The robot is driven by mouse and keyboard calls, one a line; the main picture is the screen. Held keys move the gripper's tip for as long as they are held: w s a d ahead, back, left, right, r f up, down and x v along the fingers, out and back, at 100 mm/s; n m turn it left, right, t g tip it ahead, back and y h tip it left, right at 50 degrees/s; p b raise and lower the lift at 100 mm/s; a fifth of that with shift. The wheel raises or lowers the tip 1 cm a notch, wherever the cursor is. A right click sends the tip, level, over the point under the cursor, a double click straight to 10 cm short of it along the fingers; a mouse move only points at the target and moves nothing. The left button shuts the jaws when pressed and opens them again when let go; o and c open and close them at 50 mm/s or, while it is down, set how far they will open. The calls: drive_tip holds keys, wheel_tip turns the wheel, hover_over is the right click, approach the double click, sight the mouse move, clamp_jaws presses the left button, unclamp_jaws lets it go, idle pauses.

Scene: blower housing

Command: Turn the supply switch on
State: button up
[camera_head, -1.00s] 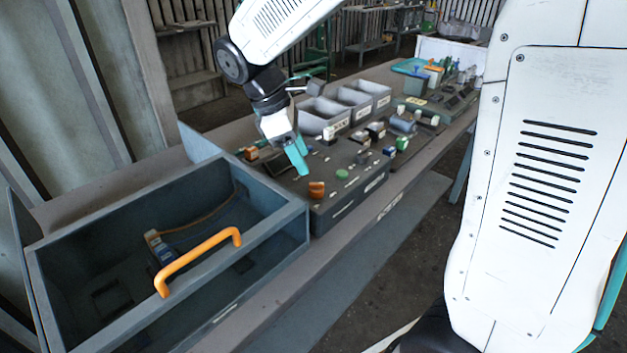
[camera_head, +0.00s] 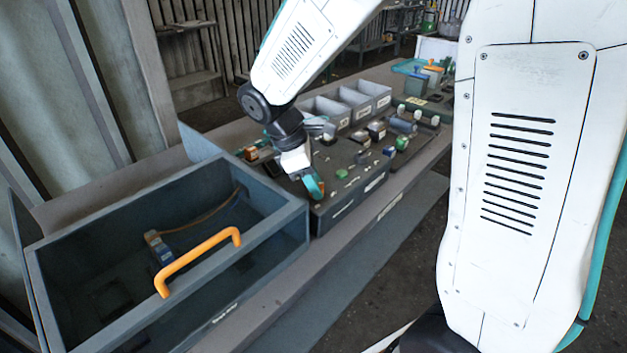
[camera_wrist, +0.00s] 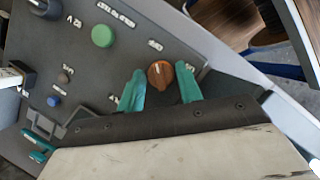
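An orange rotary knob (camera_wrist: 160,74) with a pale mark on its face sits on the dark control panel (camera_wrist: 125,65). It is the likely supply switch, but I cannot read its label. My gripper (camera_wrist: 161,86) is open, with one teal finger on each side of the knob and a visible gap on both sides. In the head view my gripper (camera_head: 313,188) is down at the panel's near left corner and mostly hides the knob. I cannot tell how far down the fingers reach along the knob.
A green button (camera_wrist: 103,36) and a small blue button (camera_wrist: 54,101) sit on the same panel. An open grey box (camera_head: 280,224) with an orange handle (camera_head: 200,262) stands left of the panel. Grey bins (camera_head: 325,108) stand behind it.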

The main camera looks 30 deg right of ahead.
drive_tip(key=c, duration=0.5)
drive_tip(key=shift+m, duration=0.3)
drive_tip(key=m, duration=0.2)
drive_tip(key=m+g, duration=0.1)
drive_tip(key=shift+w+d+m+g+y, duration=0.1)
drive_tip(key=shift+w+m+g+y, duration=0.05)
drive_tip(key=shift+m+g+y, duration=0.2)
drive_tip(key=m, duration=0.2)
drive_tip(key=m+y, duration=0.1)
drive_tip(key=shift+d+m+g+y, duration=0.1)
drive_tip(key=shift+m+g+y, duration=0.15)
drive_tip(key=shift+m, duration=0.1)
drive_tip(key=m+y, duration=0.1)
drive_tip(key=m, duration=0.1)
drive_tip(key=m+y, duration=0.1)
drive_tip(key=m, duration=0.2)
drive_tip(key=shift+d, duration=0.15)
drive_tip(key=shift+m+y, duration=0.8)
drive_tip(key=shift+m, duration=1.6)
